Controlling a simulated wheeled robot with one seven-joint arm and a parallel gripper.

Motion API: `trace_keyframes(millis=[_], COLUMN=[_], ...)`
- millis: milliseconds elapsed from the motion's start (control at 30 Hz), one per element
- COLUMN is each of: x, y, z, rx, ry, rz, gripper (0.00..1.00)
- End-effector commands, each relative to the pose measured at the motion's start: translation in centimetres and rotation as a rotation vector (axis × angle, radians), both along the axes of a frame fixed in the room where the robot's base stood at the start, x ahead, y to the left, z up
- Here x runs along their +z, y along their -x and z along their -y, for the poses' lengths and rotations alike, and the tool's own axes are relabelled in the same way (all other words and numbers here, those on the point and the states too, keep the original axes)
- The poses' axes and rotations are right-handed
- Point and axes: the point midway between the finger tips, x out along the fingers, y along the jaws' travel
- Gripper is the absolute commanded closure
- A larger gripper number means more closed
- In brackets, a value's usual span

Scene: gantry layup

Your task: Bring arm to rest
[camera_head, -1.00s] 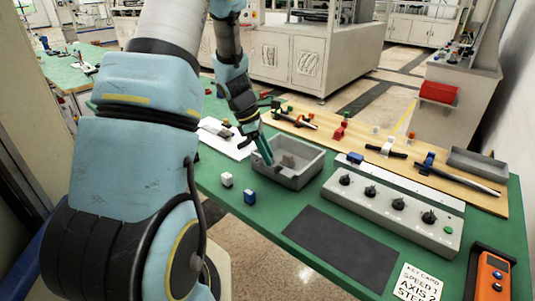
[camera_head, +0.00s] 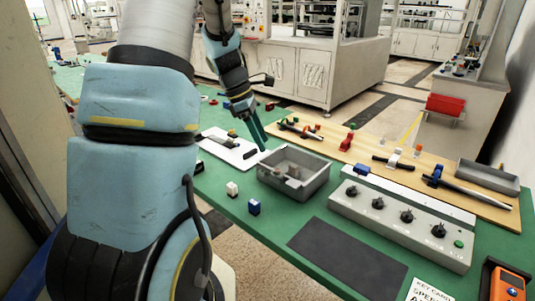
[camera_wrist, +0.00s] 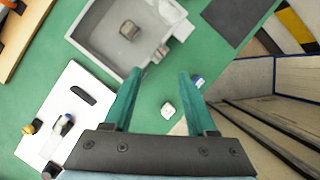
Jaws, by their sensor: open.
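My arm reaches over the green bench from the left in the head view. My gripper (camera_head: 256,135) is above the bench, over the gap between the white board and the grey bin. In the wrist view my gripper (camera_wrist: 158,80) has its two teal fingers spread apart with nothing between them. The fingertips point toward the grey bin (camera_wrist: 84,42), which also shows in the head view (camera_head: 297,187) with small grey-brown pieces inside.
A white block (camera_head: 232,188) and a blue block (camera_head: 254,207) stand at the bench's near edge. A white board (camera_head: 216,148) lies left of the bin. A knob panel (camera_head: 395,232), dark mat (camera_head: 345,262) and wooden board (camera_head: 400,180) fill the right side.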

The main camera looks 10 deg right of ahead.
Motion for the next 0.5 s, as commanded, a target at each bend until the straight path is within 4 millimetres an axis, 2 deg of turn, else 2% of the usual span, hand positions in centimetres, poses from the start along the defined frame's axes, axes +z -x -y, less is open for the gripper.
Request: trace_keyframes(millis=[200, 500], x=[1.5, 1.5], y=[-0.2, -0.1], z=[-0.6, -0.7], rx=[0.000, -0.002], ry=[-0.001, -0.002], rz=[0.001, 0.001], gripper=[0.43, 0.43])
